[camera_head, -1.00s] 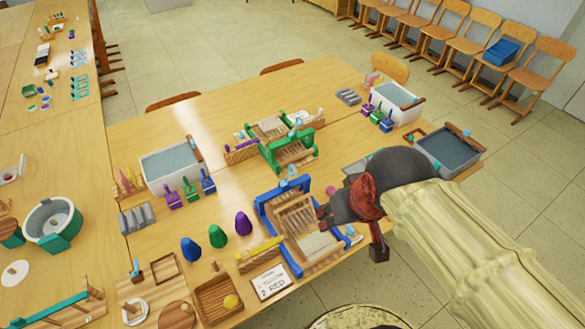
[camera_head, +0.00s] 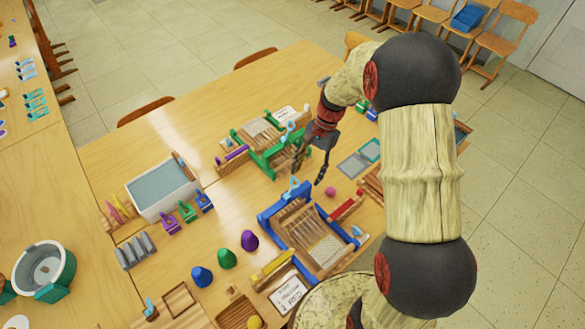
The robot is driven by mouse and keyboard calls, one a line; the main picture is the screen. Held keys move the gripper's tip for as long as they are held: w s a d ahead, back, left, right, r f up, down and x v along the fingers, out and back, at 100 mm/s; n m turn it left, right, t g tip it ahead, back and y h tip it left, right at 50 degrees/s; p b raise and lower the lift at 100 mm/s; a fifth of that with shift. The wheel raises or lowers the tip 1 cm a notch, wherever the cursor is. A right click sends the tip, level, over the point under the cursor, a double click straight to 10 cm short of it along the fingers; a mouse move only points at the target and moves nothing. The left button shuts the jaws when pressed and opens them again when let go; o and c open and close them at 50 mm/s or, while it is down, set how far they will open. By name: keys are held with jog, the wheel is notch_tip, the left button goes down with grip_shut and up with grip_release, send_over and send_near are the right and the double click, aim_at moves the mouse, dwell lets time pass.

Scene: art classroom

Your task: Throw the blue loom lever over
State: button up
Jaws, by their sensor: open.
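The blue loom (camera_head: 268,226) stands on the near table, with a wooden frame and pale warp threads inside its blue sides. A small light-blue piece that looks like its lever (camera_head: 292,188) stands up at the middle of its far blue beam. My gripper (camera_head: 308,174) hangs fingers down just above and to the right of this piece, between the blue loom and the green loom. Its two dark fingers are spread and empty. I see no contact with the lever, though the height gap is hard to judge.
The green loom (camera_head: 268,160) stands close behind my gripper. A pink ball (camera_head: 331,191) and a red bar (camera_head: 346,208) lie right of the blue loom. Blue, green and purple cones (camera_head: 249,240) stand to its left. A white water tub (camera_head: 160,190) is further left.

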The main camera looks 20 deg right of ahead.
aim_at(296, 178)
jog(key=a+f+m, duration=0.1)
jog(key=w+a+f, duration=0.1)
jog(key=f, duration=0.1)
jog(key=a+f+m+b, duration=0.1)
jog(key=f, duration=0.1)
jog(key=shift+w+a+f+m+t, duration=0.2)
jog(key=shift+w+a+m+t, duration=0.05)
jog(key=shift+w+m+t, duration=0.1)
jog(key=shift+c, duration=1.4)
grip_shut()
